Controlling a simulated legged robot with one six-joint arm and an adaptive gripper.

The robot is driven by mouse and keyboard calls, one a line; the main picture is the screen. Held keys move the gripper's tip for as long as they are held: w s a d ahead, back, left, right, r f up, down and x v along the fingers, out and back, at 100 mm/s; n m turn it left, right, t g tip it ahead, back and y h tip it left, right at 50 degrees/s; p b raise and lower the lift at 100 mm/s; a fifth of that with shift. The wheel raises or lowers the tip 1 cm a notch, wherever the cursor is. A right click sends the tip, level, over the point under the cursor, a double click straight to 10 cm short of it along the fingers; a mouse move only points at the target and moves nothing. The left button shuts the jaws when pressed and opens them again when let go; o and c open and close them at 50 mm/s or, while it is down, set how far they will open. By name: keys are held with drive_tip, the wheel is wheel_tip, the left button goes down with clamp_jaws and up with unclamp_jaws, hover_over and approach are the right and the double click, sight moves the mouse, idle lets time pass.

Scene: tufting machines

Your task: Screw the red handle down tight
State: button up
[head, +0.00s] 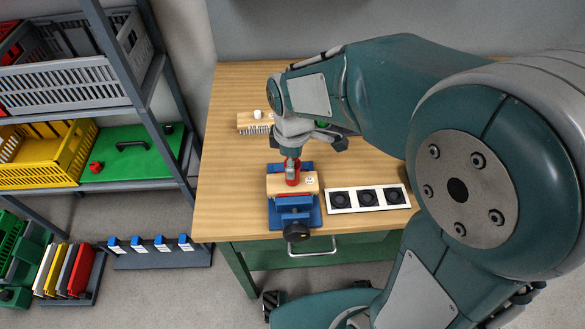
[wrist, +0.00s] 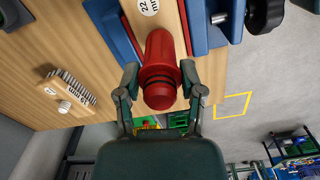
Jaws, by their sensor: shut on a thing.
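The red handle (head: 291,174) stands upright on a light wooden block (head: 309,181), which sits in a blue vise (head: 287,218) near the front of the bench. My gripper (wrist: 161,76) is shut on the red handle, with one finger on each side of it. In the wrist view the red handle (wrist: 160,60) shows its rounded end with dark rings towards me. The block (wrist: 149,8) carries a round "22 mm" label there. My gripper hides the handle's top in the head view, and the joint between handle and block is hard to make out.
A wooden bar (head: 252,122) with a row of metal needles and a white knob lies behind the vise. A white panel (head: 331,200) with three black round recesses lies right of the vise. The vise's black knob (head: 296,232) overhangs the bench front. The left bench top is clear.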

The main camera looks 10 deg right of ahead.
drive_tip(key=m, duration=0.3)
drive_tip(key=shift+f, duration=0.1)
drive_tip(key=m, duration=0.4)
drive_tip(key=shift+s+m, duration=0.1)
drive_tip(key=shift+m, duration=0.3)
drive_tip(key=m, duration=0.7)
drive_tip(key=shift+f, duration=0.15)
drive_tip(key=o, duration=0.9)
